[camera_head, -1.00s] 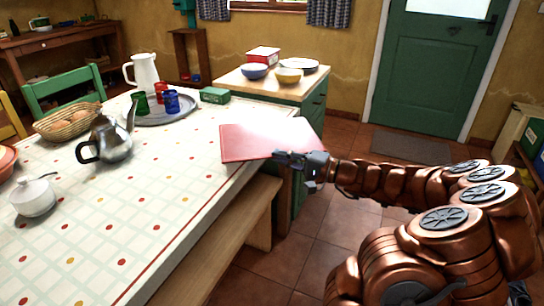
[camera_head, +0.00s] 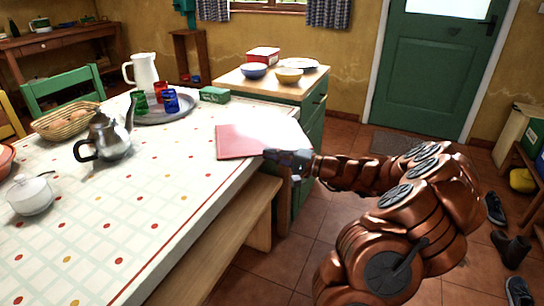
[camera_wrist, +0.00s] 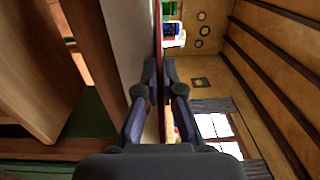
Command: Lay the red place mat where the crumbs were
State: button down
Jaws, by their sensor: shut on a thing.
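The red place mat (camera_head: 245,141) is a flat red sheet, partly washed out by glare, over the right end of the dining table. My gripper (camera_head: 270,156) is shut on its near right edge, at the table's right edge. In the wrist view my gripper (camera_wrist: 158,75) has its two fingers closed on the mat (camera_wrist: 158,30), which shows edge-on as a thin red strip close beside the pale tabletop. Whether the mat touches the cloth I cannot tell. No crumbs can be made out.
The tray (camera_head: 192,116) with coloured glasses and the green box (camera_head: 214,95) stand behind the mat. A metal teapot (camera_head: 108,140), bread basket (camera_head: 66,121) and white sugar bowl (camera_head: 31,196) are further left. A bench (camera_head: 225,225) runs along the near side. The tablecloth's middle is clear.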

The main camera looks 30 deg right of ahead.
jog(key=shift+f, duration=0.15)
jog(key=c, duration=1.3)
grip_release()
